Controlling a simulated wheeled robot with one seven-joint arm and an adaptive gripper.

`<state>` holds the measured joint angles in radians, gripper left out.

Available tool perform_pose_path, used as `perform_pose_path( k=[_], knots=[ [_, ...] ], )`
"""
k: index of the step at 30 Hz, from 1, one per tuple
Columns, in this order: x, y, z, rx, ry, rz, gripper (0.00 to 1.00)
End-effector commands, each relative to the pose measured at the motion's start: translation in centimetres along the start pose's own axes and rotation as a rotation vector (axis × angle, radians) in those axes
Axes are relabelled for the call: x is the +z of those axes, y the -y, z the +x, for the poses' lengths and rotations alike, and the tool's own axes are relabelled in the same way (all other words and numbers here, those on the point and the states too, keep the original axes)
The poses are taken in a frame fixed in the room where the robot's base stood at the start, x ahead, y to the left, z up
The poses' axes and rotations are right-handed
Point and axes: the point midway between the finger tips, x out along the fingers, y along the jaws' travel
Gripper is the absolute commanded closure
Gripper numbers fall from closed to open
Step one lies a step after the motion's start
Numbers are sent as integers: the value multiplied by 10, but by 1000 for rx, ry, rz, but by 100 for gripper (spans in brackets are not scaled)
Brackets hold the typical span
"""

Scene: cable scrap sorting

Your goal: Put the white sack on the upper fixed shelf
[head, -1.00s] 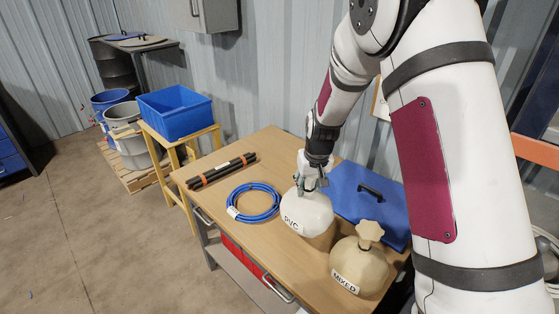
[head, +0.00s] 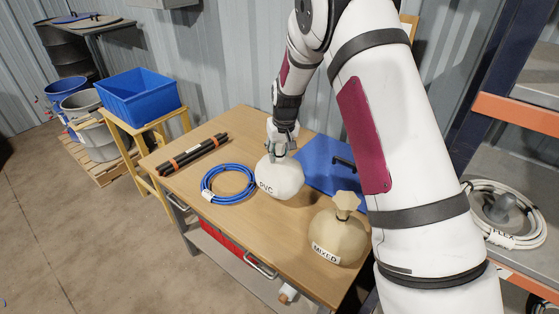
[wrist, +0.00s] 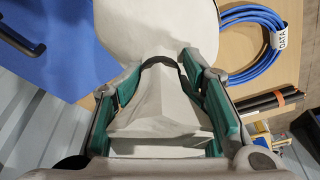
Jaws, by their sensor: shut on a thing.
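The white sack (head: 279,177), labelled PVC, is at the workbench's far side, between the blue cable coil and the blue case. My gripper (head: 281,148) is above it, shut on its gathered neck. In the wrist view the sack's neck (wrist: 163,100) sits between my two green-padded fingers (wrist: 165,85). I cannot tell whether the sack's bottom touches the bench. An orange-edged shelf rack (head: 515,113) stands at the right, partly hidden by my arm. I cannot tell which of its levels is the upper fixed shelf.
A tan sack (head: 338,232) labelled MIXED, a blue coil (head: 228,183), black bundled tubes (head: 190,155) and a blue case (head: 318,160) are on the workbench (head: 215,225). A white cable coil (head: 503,214) lies on a rack level. A blue bin (head: 140,97) stands left.

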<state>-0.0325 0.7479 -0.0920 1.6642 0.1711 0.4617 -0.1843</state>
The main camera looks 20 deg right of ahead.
Motion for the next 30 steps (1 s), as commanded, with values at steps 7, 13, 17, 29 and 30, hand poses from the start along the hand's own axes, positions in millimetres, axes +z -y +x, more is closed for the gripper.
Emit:
perform_pose_path(
  k=[7,13,17,29,30],
  knots=[
    [7,0,21,0,0,-1,100],
    [9,0,34,0,-4,-1,100],
    [8,0,34,0,-4,-1,100],
    [11,0,38,0,1,-1,39],
    [11,0,38,0,1,-1,39]
  ],
)
